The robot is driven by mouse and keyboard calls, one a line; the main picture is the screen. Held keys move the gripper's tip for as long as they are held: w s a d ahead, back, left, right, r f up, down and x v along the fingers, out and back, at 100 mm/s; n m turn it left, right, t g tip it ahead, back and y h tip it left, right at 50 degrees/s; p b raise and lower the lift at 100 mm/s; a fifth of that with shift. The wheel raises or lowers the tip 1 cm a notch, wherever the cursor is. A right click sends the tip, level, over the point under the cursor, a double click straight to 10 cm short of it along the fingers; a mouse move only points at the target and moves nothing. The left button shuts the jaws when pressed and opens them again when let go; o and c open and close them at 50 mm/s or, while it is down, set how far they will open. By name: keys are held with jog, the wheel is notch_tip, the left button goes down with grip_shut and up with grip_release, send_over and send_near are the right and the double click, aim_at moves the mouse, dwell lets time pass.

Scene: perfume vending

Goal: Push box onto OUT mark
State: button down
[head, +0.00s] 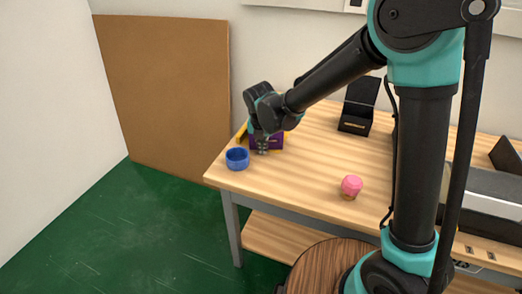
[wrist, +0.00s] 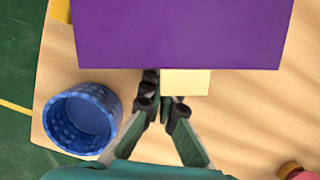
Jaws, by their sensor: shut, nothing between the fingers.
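The purple box (head: 274,141) stands near the far left corner of the wooden table, partly hidden behind my gripper. It fills the upper part of the wrist view (wrist: 180,35). A pale yellow patch (wrist: 186,82) shows at its near edge. My gripper (head: 262,150) points down on the near side of the box and is shut and empty. Its fingertips (wrist: 160,95) are close to the box's near edge; I cannot tell whether they touch. A yellow strip (head: 242,132) shows left of the box, also at the wrist view's top left (wrist: 61,11). No OUT lettering is readable.
A blue round bowl (head: 237,159) stands left of my gripper, near the table's left edge. A pink-topped jar (head: 351,187) stands farther right. A black stand (head: 358,115) is at the back. The wooden table (head: 310,160) is bare between the box and jar.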

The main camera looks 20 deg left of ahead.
jog(key=shift+w, duration=0.4)
jog(key=shift+w, duration=0.1)
jog(key=w, duration=0.2)
jog(key=shift+w+a, duration=0.2)
jog(key=shift+w, duration=0.2)
